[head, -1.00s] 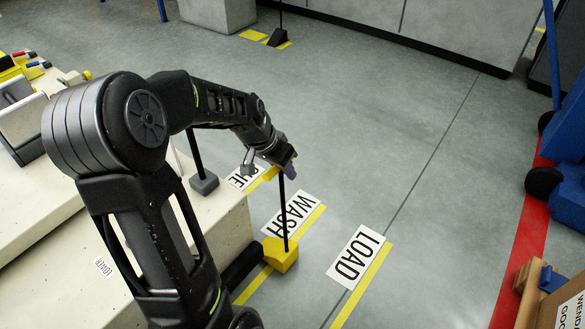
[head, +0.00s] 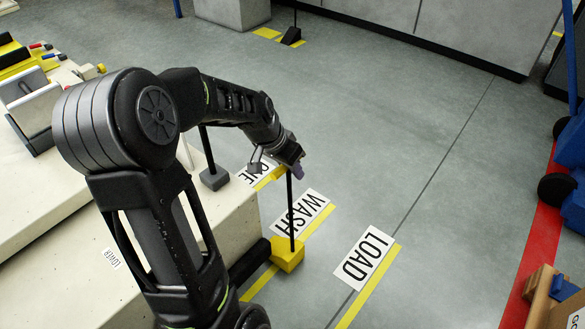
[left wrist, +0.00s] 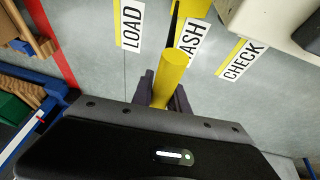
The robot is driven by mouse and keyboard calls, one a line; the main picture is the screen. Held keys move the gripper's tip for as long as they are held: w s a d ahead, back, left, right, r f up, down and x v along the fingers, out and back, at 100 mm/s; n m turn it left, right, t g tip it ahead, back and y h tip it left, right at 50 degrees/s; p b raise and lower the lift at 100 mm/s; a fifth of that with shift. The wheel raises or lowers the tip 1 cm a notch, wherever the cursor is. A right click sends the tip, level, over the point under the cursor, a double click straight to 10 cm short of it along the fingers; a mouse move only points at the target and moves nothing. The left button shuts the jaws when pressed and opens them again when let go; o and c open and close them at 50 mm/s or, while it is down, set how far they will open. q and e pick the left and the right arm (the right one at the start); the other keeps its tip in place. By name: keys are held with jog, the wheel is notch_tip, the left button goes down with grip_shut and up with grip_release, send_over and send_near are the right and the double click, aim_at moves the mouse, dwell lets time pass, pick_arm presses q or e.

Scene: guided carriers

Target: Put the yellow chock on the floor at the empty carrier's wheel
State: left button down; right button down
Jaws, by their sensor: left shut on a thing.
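The yellow chock (head: 288,256) is a small block at the lower end of a thin black rod, near the WASH sign and the front of the pale step. My left gripper (head: 292,163) is shut on the top of its handle. In the left wrist view the fingers (left wrist: 165,98) close around a yellow grip (left wrist: 171,72). I cannot tell whether the block touches the floor. Blue carriers with dark wheels (head: 557,188) stand at the right, partly cut off. My right gripper is not in view.
A grey chock (head: 214,179) and a black chock (head: 291,36), each with a rod, stand farther back. Floor signs WASH (head: 301,209) and LOAD (head: 363,258) lie beside yellow stripes. A red stripe (head: 540,230) runs along the right. The middle floor is clear.

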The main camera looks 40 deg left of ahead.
pick_arm(q)
jog(key=shift+w, duration=0.1)
jog(key=c, duration=1.2)
grip_release()
jog(key=p+v, duration=0.3)
jog(key=v, duration=0.3)
jog(key=shift+r, duration=0.3)
jog(key=shift+s+r, duration=0.5)
jog(key=shift+r, duration=0.1)
jog(key=shift+r+p, duration=1.4)
jog(key=shift+r, duration=0.05)
